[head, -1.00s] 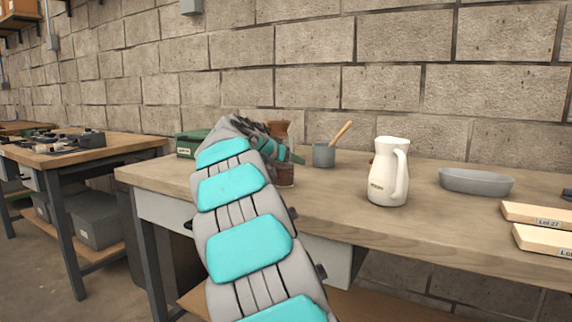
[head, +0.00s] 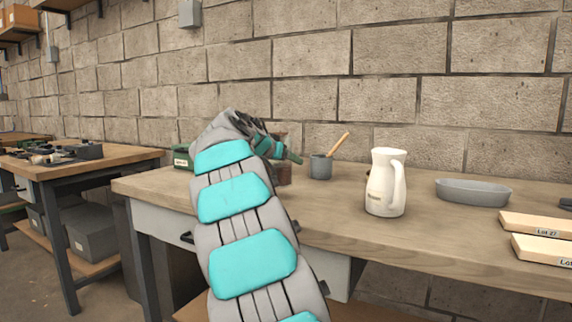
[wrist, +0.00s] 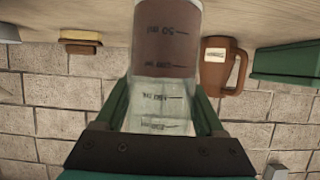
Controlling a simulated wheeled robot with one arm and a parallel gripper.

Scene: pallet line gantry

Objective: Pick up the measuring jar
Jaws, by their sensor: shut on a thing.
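The measuring jar (wrist: 165,50) is a clear cylinder with dark graduation marks and brown contents in its lower part. In the head view my gripper (head: 286,152) is at the back left of the bench, partly hidden by my arm. Only the brown lower part of the jar (head: 284,175) shows there, seemingly a little above the bench top.
A brown mug (wrist: 222,66) and a green box (wrist: 288,52) are close by. On the wooden bench (head: 330,205), a grey cup with a wooden stick (head: 320,167), white pitcher (head: 385,187), grey dish (head: 472,193) and boards (head: 545,227) stand to the right. A block wall is behind.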

